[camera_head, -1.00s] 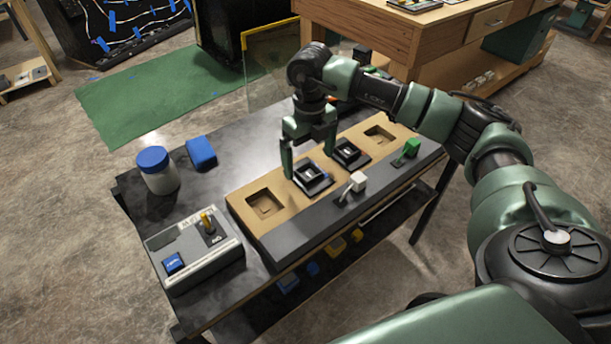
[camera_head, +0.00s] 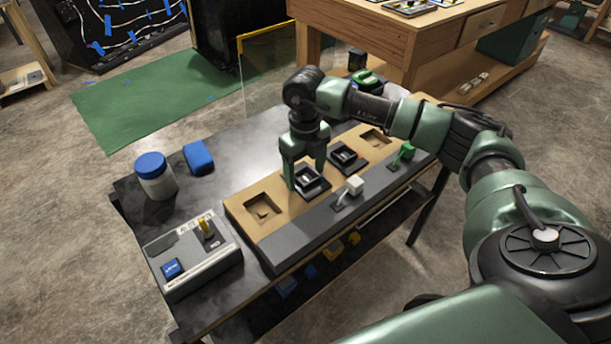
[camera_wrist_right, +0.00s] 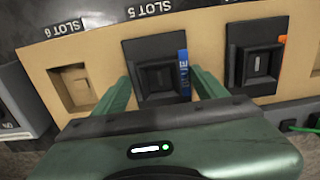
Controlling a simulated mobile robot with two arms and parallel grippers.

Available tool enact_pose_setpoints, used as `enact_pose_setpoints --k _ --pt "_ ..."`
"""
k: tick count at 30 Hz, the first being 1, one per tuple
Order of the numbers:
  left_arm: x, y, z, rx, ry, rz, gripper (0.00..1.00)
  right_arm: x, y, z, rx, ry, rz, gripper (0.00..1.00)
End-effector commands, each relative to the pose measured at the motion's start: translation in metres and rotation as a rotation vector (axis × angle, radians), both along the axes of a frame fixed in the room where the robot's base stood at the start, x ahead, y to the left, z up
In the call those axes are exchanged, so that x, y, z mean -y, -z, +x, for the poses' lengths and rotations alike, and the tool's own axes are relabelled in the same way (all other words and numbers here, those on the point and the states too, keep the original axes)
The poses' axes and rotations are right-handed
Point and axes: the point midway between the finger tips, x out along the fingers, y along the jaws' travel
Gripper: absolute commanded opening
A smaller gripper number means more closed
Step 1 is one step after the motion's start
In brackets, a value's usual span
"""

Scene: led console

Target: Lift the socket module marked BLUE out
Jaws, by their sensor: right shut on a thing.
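The socket module marked BLUE (camera_head: 312,185) is a black square block with a dark socket, in slot 5 of the tan console panel (camera_head: 285,221). In the right wrist view the module (camera_wrist_right: 155,52) carries a blue label on its right side, partly covered by a finger. My right gripper (camera_head: 305,175) points down with one finger on each side of the module and is shut on it. Its green fingers also show in the right wrist view (camera_wrist_right: 161,80). The module looks seated in the panel. My left gripper is out of view.
A second black module (camera_wrist_right: 256,66) with an orange label sits beside it. The slot 6 recess (camera_wrist_right: 75,88) is empty. White (camera_head: 354,186) and green (camera_head: 406,151) levers stand on the front strip. A grey box (camera_head: 195,262), a blue-lidded jar (camera_head: 155,178) and a blue block (camera_head: 198,157) lie left.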

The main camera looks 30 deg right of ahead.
Motion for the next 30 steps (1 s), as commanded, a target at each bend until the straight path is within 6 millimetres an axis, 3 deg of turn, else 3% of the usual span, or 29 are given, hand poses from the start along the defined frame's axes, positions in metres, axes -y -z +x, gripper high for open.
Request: enact_pose_setpoints --k 8,11,24,30 --pt "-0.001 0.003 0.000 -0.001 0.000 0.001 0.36 0.000 -0.025 0.002 0.007 0.001 0.002 0.30" --pt "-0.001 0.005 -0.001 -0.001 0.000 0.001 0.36 0.000 -0.045 0.002 0.008 0.000 0.002 0.30" --pt "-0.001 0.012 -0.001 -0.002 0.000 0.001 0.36 0.000 -0.168 0.001 0.006 0.001 0.000 0.30" --pt "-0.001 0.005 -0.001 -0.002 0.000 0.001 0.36 0.000 -0.195 0.001 0.004 0.000 -0.001 0.30"
